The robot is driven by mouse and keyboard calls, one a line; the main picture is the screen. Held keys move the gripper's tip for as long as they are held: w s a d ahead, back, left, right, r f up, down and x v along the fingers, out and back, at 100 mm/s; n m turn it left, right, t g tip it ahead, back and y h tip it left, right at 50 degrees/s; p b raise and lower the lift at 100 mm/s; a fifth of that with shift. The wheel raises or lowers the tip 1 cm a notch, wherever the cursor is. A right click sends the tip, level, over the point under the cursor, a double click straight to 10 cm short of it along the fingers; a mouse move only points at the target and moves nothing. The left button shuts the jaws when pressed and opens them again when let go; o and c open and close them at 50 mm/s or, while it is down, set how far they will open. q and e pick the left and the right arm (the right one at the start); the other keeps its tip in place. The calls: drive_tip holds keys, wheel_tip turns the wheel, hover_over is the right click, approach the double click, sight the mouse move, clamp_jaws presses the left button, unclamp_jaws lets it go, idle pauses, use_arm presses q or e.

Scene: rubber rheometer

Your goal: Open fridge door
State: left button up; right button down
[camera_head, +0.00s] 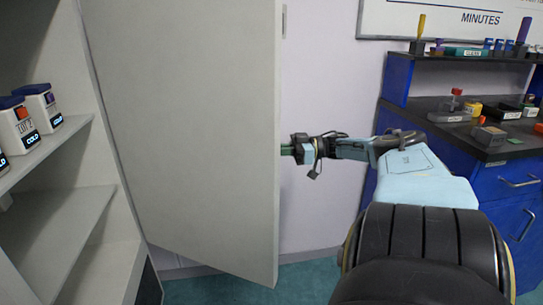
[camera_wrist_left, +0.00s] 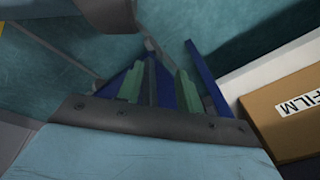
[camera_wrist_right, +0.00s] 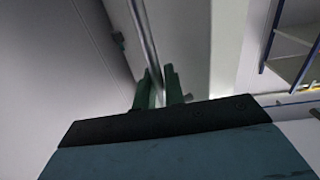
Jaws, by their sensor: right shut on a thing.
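The fridge door (camera_head: 190,130) is a tall pale panel. It stands swung well open, away from the fridge (camera_head: 75,215) at the left. My right gripper (camera_head: 290,150) is at the door's free right edge in the head view, its fingertips partly hidden behind the panel. In the right wrist view my right gripper (camera_wrist_right: 160,88) is shut on a metal bar handle (camera_wrist_right: 146,45), which runs between its green fingers. My left gripper (camera_wrist_left: 163,85) shows only in the left wrist view, with a gap between its green fingers and nothing between them.
White boxes marked COLD (camera_head: 42,105) stand on the fridge's upper shelf at the left. A blue cabinet with a dark top (camera_head: 430,125) stands at the right, with small items on it. A cardboard box marked FILM (camera_wrist_left: 285,115) is right of my left gripper. Floor shows below the door.

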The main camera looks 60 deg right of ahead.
use_arm(q)
drive_tip(key=shift+w+r, duration=0.2)
drive_tip(key=shift+w, duration=0.05)
use_arm(e)
drive_tip(key=shift+d, duration=0.1)
drive_tip(key=c, duration=1.6)
unclamp_jaws()
drive_tip(key=shift+c, duration=0.2)
